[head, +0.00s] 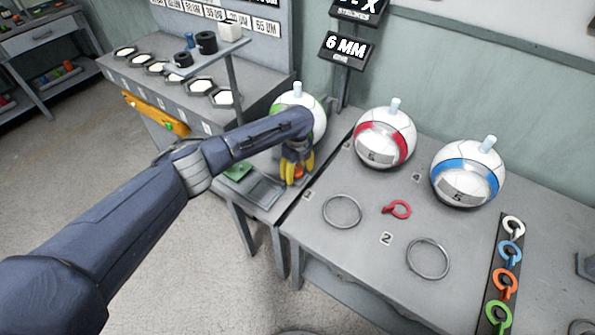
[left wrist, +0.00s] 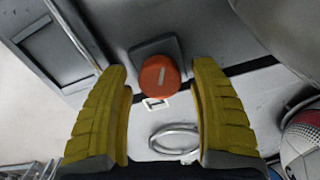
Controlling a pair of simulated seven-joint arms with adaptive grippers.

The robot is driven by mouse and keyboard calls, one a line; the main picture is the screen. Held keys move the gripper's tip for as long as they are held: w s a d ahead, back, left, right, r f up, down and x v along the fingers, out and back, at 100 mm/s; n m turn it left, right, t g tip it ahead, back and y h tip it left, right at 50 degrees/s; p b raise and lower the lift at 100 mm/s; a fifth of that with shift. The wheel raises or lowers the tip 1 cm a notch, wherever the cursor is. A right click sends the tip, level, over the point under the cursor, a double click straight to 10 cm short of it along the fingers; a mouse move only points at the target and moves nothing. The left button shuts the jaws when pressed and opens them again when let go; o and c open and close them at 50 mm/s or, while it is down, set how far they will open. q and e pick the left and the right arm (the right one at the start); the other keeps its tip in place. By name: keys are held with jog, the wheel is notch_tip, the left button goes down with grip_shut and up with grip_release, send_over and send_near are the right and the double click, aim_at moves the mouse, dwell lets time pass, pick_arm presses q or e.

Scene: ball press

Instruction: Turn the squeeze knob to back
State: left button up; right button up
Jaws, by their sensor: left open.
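The squeeze knob (left wrist: 159,75) is an orange-red disc with a pale line mark, on a dark square base. In the left wrist view it sits between and beyond my left gripper's fingertips (left wrist: 160,82), and I see no contact. In the head view the knob (head: 298,171) shows as a small orange patch between the yellow fingers of my left gripper (head: 299,180), which is open and points down over it. The arm hides most of the knob's base in the head view. My right gripper is not in view.
White balls with red (head: 385,137) and blue (head: 467,174) bands stand at the right; a green-marked one (head: 299,110) is behind my left arm. Metal rings (head: 342,211) and a red hook ring (head: 397,210) lie on the table. A rack (head: 492,305) holds coloured hooks.

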pick_arm(q)
jog(key=shift+c, duration=0.4)
jog(key=c, duration=1.2)
jog(key=shift+n, duration=0.3)
jog(key=n, duration=0.5)
jog(key=shift+d+n, duration=0.2)
jog(key=shift+n, duration=0.1)
jog(key=n, duration=0.6)
jog(key=shift+w, duration=0.1)
jog(key=n, duration=0.5)
jog(key=shift+w+n, duration=0.1)
jog(key=shift+n, duration=0.2)
jog(key=n, duration=0.5)
jog(key=shift+w+r+n, duration=0.15)
jog(key=shift+n, duration=0.25)
jog(key=shift+a, duration=0.1)
